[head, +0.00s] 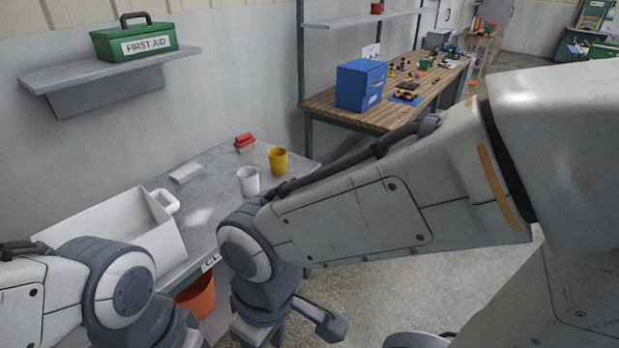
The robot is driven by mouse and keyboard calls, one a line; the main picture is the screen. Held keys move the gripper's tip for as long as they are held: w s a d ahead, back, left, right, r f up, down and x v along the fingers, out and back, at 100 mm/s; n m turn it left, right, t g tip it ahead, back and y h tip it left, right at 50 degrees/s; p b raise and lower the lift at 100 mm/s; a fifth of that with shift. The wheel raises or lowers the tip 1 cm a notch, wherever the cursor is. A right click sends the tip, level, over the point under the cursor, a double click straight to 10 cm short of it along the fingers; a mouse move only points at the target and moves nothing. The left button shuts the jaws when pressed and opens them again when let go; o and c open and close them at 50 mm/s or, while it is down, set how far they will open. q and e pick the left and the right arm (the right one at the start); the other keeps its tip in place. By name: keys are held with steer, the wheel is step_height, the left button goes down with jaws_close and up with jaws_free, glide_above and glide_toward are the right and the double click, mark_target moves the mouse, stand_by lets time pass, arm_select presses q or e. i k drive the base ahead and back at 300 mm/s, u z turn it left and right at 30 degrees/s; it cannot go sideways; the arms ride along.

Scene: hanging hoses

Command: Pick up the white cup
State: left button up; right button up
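The white cup (248,181) stands upright on the grey table, just left of and nearer than the yellow cup (278,160). My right arm crosses the picture from the right, and its wrist hangs in front of the table's front edge, nearer to me than the white cup. One finger-like part of my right gripper (318,318) shows low in the middle; its opening cannot be made out. My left arm comes in at the lower left, in front of the white bin, and its gripper is outside the picture. Neither arm touches the white cup.
A large white bin (120,228) fills the left of the grey table (205,215). A small white block (186,172) and red blocks (244,143) lie behind the cups. An orange bucket (196,298) is below the table edge. A shelf holds a green first aid box (135,40).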

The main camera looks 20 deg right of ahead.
mark_target(248, 177)
steer(key=z, duration=0.3)
steer(key=k, duration=0.4)
steer(key=z, duration=0.55)
steer(key=i, duration=0.7)
steer(key=u, duration=0.75)
steer(key=i, duration=0.35)
steer(key=u, duration=0.45)
